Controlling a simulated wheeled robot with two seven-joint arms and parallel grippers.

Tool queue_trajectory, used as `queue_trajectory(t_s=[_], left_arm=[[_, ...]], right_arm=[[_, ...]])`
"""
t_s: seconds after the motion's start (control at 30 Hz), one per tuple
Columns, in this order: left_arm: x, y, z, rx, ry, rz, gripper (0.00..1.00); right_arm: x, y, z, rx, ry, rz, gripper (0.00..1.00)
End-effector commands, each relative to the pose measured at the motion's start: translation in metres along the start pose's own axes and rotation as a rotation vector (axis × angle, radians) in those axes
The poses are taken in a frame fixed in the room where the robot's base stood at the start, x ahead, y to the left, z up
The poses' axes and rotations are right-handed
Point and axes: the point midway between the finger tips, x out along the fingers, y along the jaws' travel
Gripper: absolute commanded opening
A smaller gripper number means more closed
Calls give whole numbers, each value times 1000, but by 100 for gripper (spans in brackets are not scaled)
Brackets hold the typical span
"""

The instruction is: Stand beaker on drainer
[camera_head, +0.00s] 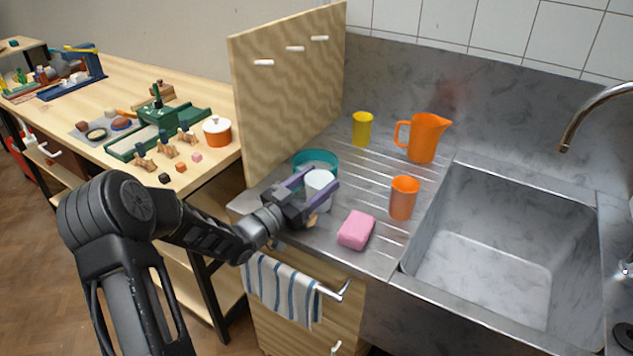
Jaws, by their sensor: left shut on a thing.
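A white beaker (318,187) is between the purple fingers of my left gripper (321,179), which is shut on it. The gripper and beaker are over the left part of the ribbed metal drainer (373,185). The fingers hide part of the beaker, and I cannot tell whether its base touches the metal. A teal bowl (318,157) sits right behind the beaker, partly hidden. My right gripper is not in view.
An orange beaker (403,199), yellow beaker (362,129), orange jug (423,138) and pink sponge (356,230) stand on the drainer. A wooden panel (285,95) rises at its left. The sink (500,250) is at the right. Bare ribs show mid-drainer.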

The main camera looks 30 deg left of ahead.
Motion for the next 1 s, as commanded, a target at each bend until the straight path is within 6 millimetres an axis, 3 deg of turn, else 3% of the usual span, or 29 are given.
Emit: queue_trajectory(t_s=[0.07,0.1,0.33,0.73,1.0], left_arm=[[0,0,4,0,0,0,22],[0,0,3,0,0,0,64],[0,0,2,0,0,0,83],[-1,0,-2,0,-1,0,84],[-43,-1,2,1,-2,-3,84]], right_arm=[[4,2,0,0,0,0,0],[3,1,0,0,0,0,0],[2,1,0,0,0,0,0],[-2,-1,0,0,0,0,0],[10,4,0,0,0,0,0]])
